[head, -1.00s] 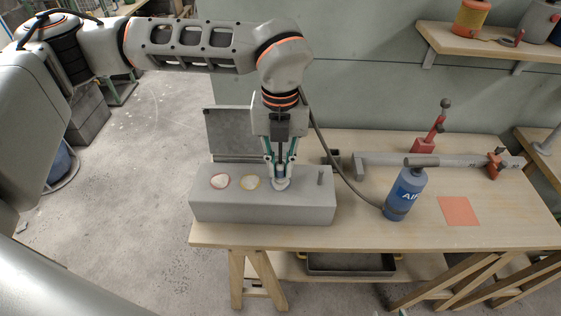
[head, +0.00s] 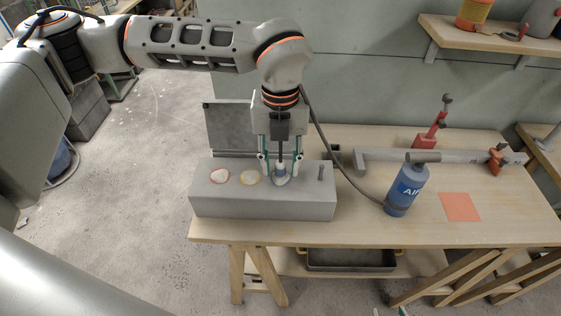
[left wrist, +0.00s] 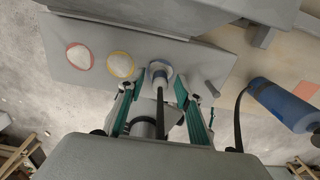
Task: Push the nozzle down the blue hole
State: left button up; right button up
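The grey block (head: 262,204) has a row of ringed holes on its top: red (head: 220,176), yellow (head: 250,177) and blue (head: 281,182). The nozzle (head: 281,171) stands upright at the blue-ringed hole, its lower end hidden in or behind the rim. My left gripper (head: 280,168) is above this hole, fingers pointing down and spread either side of the nozzle. In the left wrist view the nozzle (left wrist: 160,80) is between the open fingers with gaps on both sides. Only the tips of my right gripper (head: 390,312) show at the bottom edge, apart and empty.
A dark hose runs from the nozzle area to the blue AIR bottle (head: 405,190), right of the block. A grey peg (head: 320,173) stands on the block's right end. A bar clamp (head: 440,160) lies behind. An orange square (head: 459,207) marks the right bench.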

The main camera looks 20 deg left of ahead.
pick_arm(q)
notch_tip(320, 180, up, 12)
dwell(0.5)
dwell(0.5)
